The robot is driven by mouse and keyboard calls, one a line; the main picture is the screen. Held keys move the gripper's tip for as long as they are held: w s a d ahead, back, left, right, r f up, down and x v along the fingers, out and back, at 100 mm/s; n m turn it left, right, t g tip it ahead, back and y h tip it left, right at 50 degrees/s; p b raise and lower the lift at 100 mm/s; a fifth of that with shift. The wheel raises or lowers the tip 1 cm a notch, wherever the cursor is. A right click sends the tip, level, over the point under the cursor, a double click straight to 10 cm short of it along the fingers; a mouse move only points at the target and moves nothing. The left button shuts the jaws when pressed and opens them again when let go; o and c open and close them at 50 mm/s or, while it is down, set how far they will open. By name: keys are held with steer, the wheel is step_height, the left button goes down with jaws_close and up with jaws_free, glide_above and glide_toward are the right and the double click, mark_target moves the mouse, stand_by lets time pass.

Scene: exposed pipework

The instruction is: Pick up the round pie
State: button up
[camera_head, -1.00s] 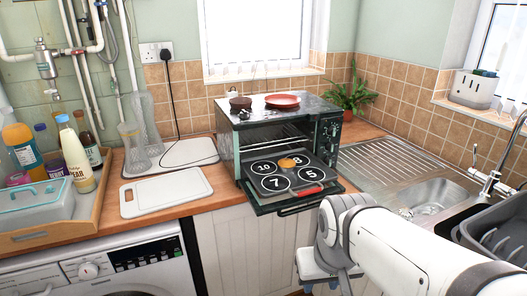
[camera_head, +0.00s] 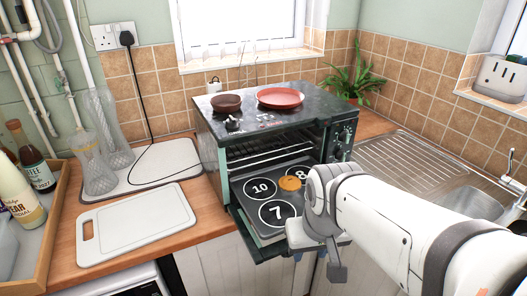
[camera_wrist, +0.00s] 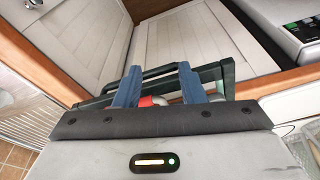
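The round pie (camera_head: 290,184) is small and golden brown. It lies on the dark tray with numbered white circles (camera_head: 262,188) at the open front of the toaster oven (camera_head: 213,146). My gripper (camera_head: 316,262) is in front of and to the right of the tray, apart from the pie. In the wrist view its two blue fingers (camera_wrist: 158,75) are spread with a gap between them and hold nothing. The pie cannot be made out in the wrist view. A red piece (camera_wrist: 148,101) shows behind the gripper body there. My arm hides the tray's right front part in the head view.
A brown dish (camera_head: 227,103) and a red plate (camera_head: 281,97) sit on the oven top. A white cutting board (camera_head: 140,222) lies left of the oven. The drainer and sink (camera_head: 465,200) are at the right. Cabinet doors (camera_wrist: 182,42) face my gripper.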

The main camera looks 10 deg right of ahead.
mark_target(290, 181)
steer(key=shift+o, duration=0.4)
steer(key=o, duration=0.8)
steer(key=shift+m, duration=0.4)
steer(key=w+r+p, duration=0.2)
steer(key=w, duration=0.2)
steer(key=w+r+p, duration=0.2)
steer(key=w, duration=0.2)
steer(key=w+d+r+p, duration=0.1)
steer(key=w+r+p, duration=0.2)
steer(key=shift+w, duration=0.4)
steer(key=shift+c, duration=0.2)
steer(key=shift+o, duration=0.8)
steer(key=w+r+p, duration=0.1)
steer(key=w+p, duration=0.2)
steer(key=w, duration=0.3)
steer(key=shift+w+r+t, duration=0.15)
steer(key=shift+r+t, duration=0.05)
steer(key=shift+t, duration=0.2)
steer(key=shift+w+a+f, duration=0.1)
steer(key=shift+w+f, duration=0.25)
steer(key=shift+f, duration=0.2)
steer(key=shift+w+f, duration=0.3)
steer(key=shift+f, duration=0.25)
steer(key=shift+p+x, duration=0.8)
steer(key=shift+x, duration=2.1)
